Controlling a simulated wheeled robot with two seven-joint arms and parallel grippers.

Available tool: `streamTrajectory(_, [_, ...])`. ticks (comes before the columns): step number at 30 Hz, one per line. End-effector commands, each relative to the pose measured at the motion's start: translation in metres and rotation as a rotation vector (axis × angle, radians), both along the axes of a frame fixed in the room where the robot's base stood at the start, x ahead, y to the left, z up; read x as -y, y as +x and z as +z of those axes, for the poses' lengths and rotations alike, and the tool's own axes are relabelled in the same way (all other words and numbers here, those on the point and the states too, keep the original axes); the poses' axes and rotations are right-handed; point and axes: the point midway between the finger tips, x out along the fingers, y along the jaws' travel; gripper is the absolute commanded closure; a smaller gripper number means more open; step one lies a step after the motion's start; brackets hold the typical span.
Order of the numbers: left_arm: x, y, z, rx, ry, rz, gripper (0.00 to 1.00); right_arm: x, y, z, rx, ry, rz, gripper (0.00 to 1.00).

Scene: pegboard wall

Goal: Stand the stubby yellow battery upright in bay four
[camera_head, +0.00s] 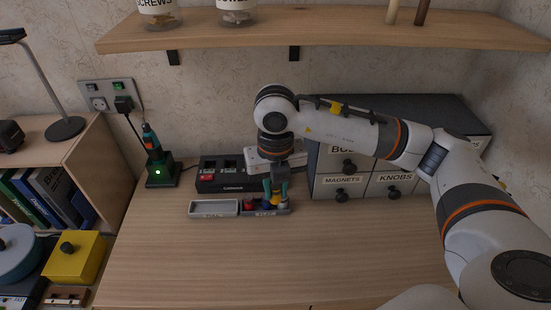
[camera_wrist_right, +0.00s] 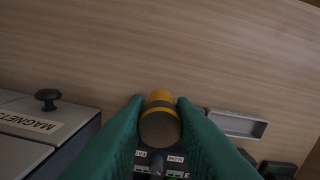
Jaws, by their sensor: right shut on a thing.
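My right gripper (camera_head: 277,186) points down over the right section of a small grey tray (camera_head: 254,214) on the desk. In the right wrist view its green fingers (camera_wrist_right: 160,122) are shut on a short, thick battery (camera_wrist_right: 160,118), yellow with a grey band and a dark end facing the camera. Small labelled parts, one marked 3, show just below the battery in that view. A black charger-like unit (camera_head: 208,185) with a red button stands behind the tray. The bay numbers are too small to read in the head view. My left gripper is not seen.
Red, blue and yellow items sit in the tray's right section; its left section (camera_head: 213,208) looks empty. A drawer cabinet (camera_head: 340,186) stands close on the right. A green tool on a stand (camera_head: 160,172) is at left. The front desk (camera_head: 230,260) is clear.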

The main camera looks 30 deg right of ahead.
Motion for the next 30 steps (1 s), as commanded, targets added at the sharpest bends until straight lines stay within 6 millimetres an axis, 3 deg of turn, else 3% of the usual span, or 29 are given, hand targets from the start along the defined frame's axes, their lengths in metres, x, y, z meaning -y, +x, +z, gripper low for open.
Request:
streamTrajectory(5, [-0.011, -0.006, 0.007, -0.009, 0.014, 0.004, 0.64, 0.01, 0.022, 0.003, -0.002, -0.003, -0.005, 1.0])
streamTrajectory(21, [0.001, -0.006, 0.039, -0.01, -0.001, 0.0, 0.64, 0.069, 0.147, 0.003, 0.0, 0.0, -0.002, 1.0])
streamTrajectory(24, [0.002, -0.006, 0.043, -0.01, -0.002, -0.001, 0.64, 0.077, 0.162, 0.002, 0.0, -0.001, -0.001, 1.0])
streamTrajectory(30, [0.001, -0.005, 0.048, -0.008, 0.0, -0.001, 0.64, 0.078, 0.16, -0.022, -0.001, -0.002, 0.002, 1.0])
